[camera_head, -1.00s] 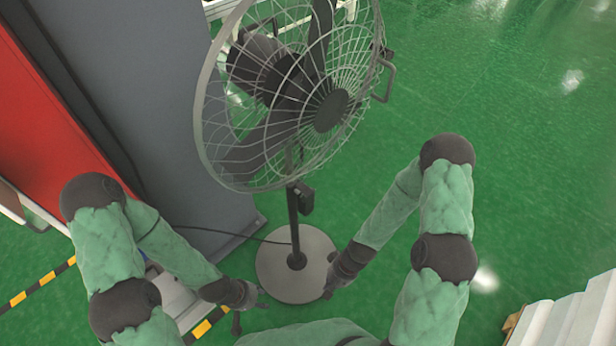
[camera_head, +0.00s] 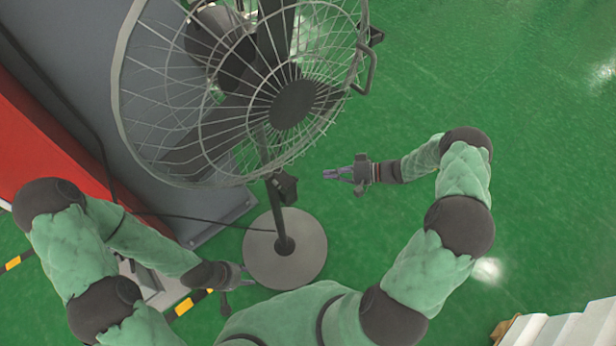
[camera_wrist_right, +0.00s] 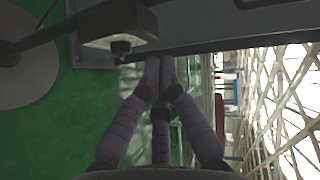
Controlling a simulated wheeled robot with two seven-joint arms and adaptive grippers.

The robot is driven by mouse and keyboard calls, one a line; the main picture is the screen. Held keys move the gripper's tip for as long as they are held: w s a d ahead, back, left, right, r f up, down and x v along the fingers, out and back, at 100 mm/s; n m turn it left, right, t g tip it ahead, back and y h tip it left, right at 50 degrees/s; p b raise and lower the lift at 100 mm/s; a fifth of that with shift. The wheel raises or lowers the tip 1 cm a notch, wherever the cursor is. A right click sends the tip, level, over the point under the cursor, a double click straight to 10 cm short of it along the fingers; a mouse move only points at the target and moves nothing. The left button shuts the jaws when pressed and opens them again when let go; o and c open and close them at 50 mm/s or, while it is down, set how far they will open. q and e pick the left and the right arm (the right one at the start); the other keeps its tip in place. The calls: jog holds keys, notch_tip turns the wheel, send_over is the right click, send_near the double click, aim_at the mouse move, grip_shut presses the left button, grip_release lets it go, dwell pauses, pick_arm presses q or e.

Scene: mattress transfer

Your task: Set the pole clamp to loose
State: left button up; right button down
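The pole clamp (camera_head: 283,188) is a dark block with a knob on the fan's black pole (camera_head: 279,222), below the fan cage. In the right wrist view the clamp (camera_wrist_right: 118,24) is a grey box with a black knob, left of and above my fingertips. My right gripper (camera_head: 338,173) is right of the clamp, pointing left at it, with a gap between. In the wrist view its fingertips (camera_wrist_right: 160,75) are together with nothing between them. My left gripper (camera_head: 240,275) is low, beside the round base; its finger opening is too small to tell.
The fan cage (camera_head: 240,90) hangs above the clamp. The round grey base (camera_head: 305,258) stands on green floor (camera_head: 470,90), clear to the right. A cable (camera_head: 190,216) runs left from the pole. A grey panel (camera_head: 75,45) and a red panel (camera_head: 45,150) stand left.

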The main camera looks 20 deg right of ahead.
aim_at(294, 184)
jog(key=shift+s+a+f+b+x, duration=0.2)
jog(key=shift+s+b+x, duration=0.25)
jog(key=shift+x, duration=1.6)
jog(key=shift+s+a+f+b+x, duration=0.15)
jog(key=shift+s+b+x, duration=0.3)
jog(key=shift+x, duration=1.65)
jog(key=shift+s+a+f+b+x, duration=0.15)
jog(key=shift+s+b+x, duration=0.3)
jog(key=shift+x, duration=1.6)
